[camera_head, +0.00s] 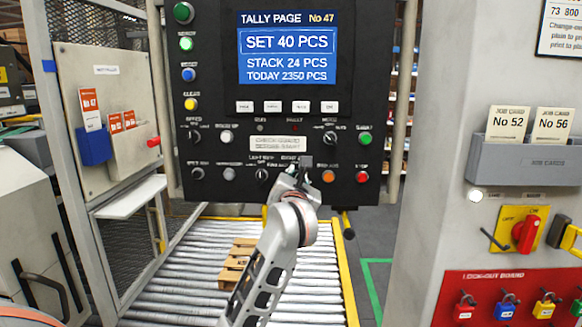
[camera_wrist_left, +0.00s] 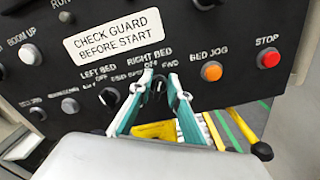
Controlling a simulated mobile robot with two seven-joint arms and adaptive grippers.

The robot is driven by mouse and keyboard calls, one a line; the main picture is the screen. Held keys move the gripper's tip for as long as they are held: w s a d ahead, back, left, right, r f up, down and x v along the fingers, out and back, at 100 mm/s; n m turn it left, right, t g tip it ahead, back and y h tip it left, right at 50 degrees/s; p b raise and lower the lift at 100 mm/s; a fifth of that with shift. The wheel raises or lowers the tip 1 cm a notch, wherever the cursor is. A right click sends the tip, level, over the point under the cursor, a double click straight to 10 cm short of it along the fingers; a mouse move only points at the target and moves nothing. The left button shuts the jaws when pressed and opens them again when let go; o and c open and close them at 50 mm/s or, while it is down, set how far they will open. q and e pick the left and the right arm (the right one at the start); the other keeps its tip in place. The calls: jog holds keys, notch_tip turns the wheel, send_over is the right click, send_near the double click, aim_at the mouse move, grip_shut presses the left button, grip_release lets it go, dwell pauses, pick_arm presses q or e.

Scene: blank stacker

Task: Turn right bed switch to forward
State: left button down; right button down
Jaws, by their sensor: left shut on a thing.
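The right bed switch (camera_wrist_left: 159,86) is a dark knob on the black control panel (camera_head: 352,100), under the label RIGHT BED in the left wrist view. My left gripper (camera_head: 298,178) reaches up to the panel in the head view and covers this switch there. In the left wrist view its two teal-and-white fingers (camera_wrist_left: 161,79) stand on either side of the knob, shut on it. The words OFF and FWD show above the knob, partly hidden by the fingers. I cannot tell which position it points to. My right gripper is not in view.
The left bed switch (camera_wrist_left: 109,97) is close on the left. The orange BED JOG button (camera_wrist_left: 211,71) and red STOP button (camera_wrist_left: 268,57) are on the right. A roller conveyor (camera_head: 190,262) with a wooden pallet (camera_head: 236,262) lies below. A lock-out board (camera_head: 500,283) stands at right.

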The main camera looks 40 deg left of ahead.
pick_arm(q)
jog(key=shift+d+r+m+p, duration=0.1)
jog(key=shift+r+m+p, duration=0.15)
jog(key=shift+m+p, duration=0.85)
jog(key=shift+p, duration=0.1)
jog(key=shift+w+f+m+p, duration=0.1)
jog(key=shift+f+m+p, duration=0.15)
jog(key=shift+m+p, duration=0.25)
jog(key=shift+f+p, duration=0.15)
jog(key=shift+p, duration=0.15)
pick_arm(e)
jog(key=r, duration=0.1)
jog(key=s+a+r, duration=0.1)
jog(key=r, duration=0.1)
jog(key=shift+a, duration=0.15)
pick_arm(q)
jog(key=shift+d, duration=0.1)
jog(key=shift+f, duration=0.1)
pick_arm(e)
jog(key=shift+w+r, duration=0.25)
pick_arm(q)
jog(key=c, duration=2.2)
grip_release()
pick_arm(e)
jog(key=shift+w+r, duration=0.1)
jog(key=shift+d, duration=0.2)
